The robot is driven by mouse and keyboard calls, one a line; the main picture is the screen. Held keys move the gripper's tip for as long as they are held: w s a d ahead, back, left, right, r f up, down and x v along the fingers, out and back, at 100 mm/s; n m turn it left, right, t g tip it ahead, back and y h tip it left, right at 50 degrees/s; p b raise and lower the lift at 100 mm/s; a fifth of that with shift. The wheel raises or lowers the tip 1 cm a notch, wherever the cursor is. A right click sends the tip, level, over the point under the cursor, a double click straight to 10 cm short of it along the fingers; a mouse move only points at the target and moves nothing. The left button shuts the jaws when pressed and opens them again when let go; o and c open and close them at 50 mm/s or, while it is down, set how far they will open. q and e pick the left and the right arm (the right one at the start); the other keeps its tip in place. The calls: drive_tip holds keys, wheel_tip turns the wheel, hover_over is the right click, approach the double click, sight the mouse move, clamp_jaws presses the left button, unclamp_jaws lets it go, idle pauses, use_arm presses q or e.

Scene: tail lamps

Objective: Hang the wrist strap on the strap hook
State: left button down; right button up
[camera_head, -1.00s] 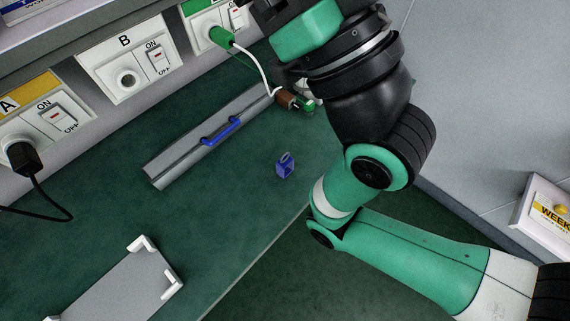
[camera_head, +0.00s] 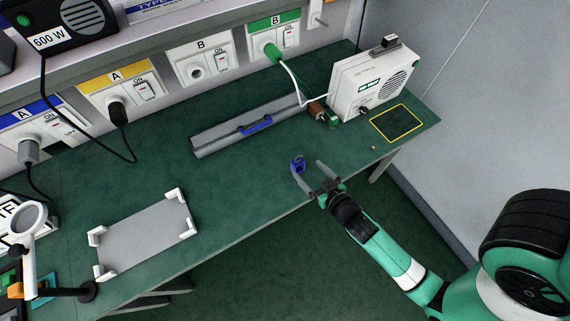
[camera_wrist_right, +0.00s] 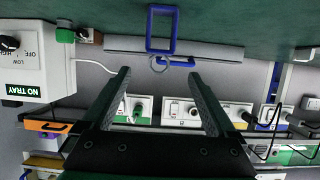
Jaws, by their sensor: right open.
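The wrist strap appears to be the small blue band with a grey ring (camera_head: 298,166) on the green bench near its front edge. In the right wrist view, the blue band (camera_wrist_right: 176,30) looks like an upright rectangular loop with the ring beside it. My right gripper (camera_head: 306,168) is open and empty, its fingers pointing at the strap. In the wrist view the strap shows beyond the fingertips (camera_wrist_right: 160,86); whether a finger touches it I cannot tell. I cannot clearly make out the strap hook. My left gripper is not in view.
A grey bar with a blue handle (camera_head: 257,125) lies behind the strap. A white box (camera_head: 372,84) and yellow-outlined square (camera_head: 397,123) are at right. A grey plate with white corners (camera_head: 146,238) and a magnifier (camera_head: 27,218) are at left. Sockets line the back.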

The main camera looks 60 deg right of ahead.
sight(299, 162)
drive_tip(key=shift+s+a+f, duration=0.2)
drive_tip(key=shift+s+f, duration=0.25)
drive_tip(key=shift+s, duration=0.05)
drive_tip(key=shift+w, duration=0.1)
drive_tip(key=b+x, duration=0.1)
drive_tip(key=x, duration=0.5)
drive_tip(key=shift+w+d+f, duration=0.1)
drive_tip(key=shift+w+f, duration=0.1)
drive_tip(key=shift+w, duration=0.1)
drive_tip(key=b+x, duration=0.1)
drive_tip(key=x, duration=0.4)
drive_tip(key=shift+f+b, duration=0.3)
drive_tip(key=shift+b, duration=0.1)
drive_tip(key=shift+s, duration=0.1)
drive_tip(key=c, duration=1.4)
